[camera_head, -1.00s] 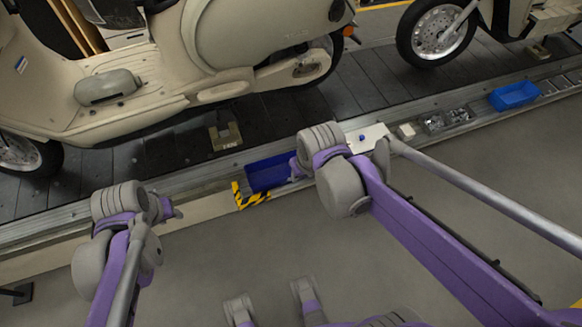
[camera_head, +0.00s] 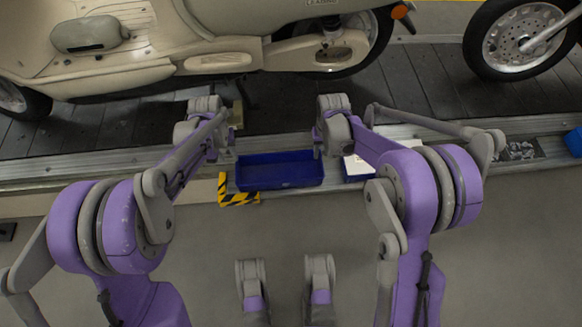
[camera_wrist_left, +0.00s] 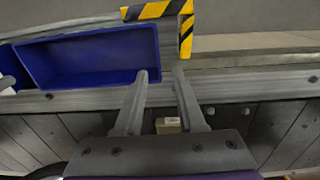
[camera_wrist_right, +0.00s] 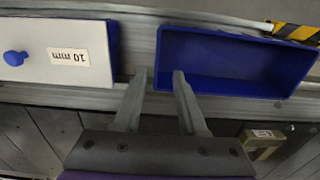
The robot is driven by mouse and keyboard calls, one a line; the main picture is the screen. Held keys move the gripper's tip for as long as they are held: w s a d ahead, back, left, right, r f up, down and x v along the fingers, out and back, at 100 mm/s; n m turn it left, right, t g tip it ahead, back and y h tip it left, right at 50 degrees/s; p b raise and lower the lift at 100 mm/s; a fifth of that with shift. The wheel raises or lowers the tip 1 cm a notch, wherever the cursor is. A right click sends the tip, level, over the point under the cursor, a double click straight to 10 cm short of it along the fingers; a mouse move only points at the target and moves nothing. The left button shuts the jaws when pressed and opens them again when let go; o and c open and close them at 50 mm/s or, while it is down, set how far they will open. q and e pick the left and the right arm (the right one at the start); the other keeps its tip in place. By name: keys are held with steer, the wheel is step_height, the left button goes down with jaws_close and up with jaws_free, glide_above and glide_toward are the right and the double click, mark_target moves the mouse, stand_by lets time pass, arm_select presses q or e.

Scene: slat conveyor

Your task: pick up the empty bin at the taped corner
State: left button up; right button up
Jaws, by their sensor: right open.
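The empty blue bin (camera_head: 281,184) lies on the rail ledge beside the conveyor. Black and yellow tape (camera_head: 238,198) marks its left front corner in the head view. My left gripper (camera_wrist_left: 160,73) is open at the bin's taped end; in the left wrist view its fingers appear on either side of that end wall. My right gripper (camera_wrist_right: 159,73) is open at the other end; its fingers likewise appear on either side of the end wall in the right wrist view. I cannot tell how far down either pair of fingertips reaches. The bin's inside looks bare.
A blue box with a white top labelled 10 mm (camera_wrist_right: 70,57) stands close beside the right gripper. A cream scooter (camera_head: 200,35) stands on the dark slat conveyor (camera_head: 150,128) behind. Another blue bin (camera_head: 574,142) is at the far right. The floor in front is clear.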

mark_target(321, 168)
steer(key=shift+w+d+f, duration=0.2)
steer(key=shift+w+f, duration=0.15)
steer(key=shift+f, duration=0.25)
arm_select(q)
steer(key=shift+w+d+f, duration=0.3)
steer(key=shift+f, duration=0.25)
steer(key=shift+a, duration=0.1)
arm_select(e)
steer(key=shift+s+a+r, duration=0.1)
arm_select(q)
steer(key=f, duration=1)
steer(key=shift+d+f, duration=0.2)
steer(key=shift+f, duration=0.2)
arm_select(e)
step_height(321, 168, down, 11)
steer(key=shift+r, duration=0.1)
arm_select(q)
jaws_close()
arm_select(e)
jaws_close()
